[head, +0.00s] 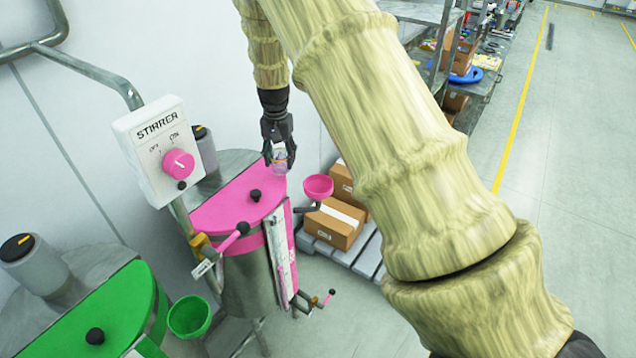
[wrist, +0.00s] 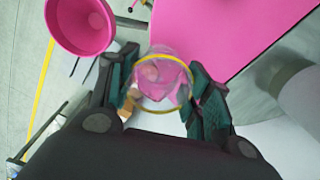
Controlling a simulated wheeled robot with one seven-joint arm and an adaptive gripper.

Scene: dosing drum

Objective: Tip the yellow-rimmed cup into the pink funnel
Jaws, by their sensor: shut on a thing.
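My gripper (head: 279,150) is shut on a clear cup (head: 279,158) above the back right edge of the pink drum lid. In the wrist view the cup (wrist: 160,75) sits between both fingers of my gripper (wrist: 160,90), and its yellow rim shows as a ring. Pink shows through the clear cup, and I cannot tell what is inside it. The pink funnel (head: 318,186) is on the right side of the pink drum, to the right of and below the cup. In the wrist view the funnel (wrist: 80,25) is at upper left, apart from the cup.
The pink-lidded drum (head: 240,205) has a stirrer box (head: 158,150) beside it. A green-lidded drum (head: 90,315) and green funnel (head: 189,316) are at lower left. Boxes (head: 335,222) on a pallet stand behind the pink funnel. Open floor lies to the right.

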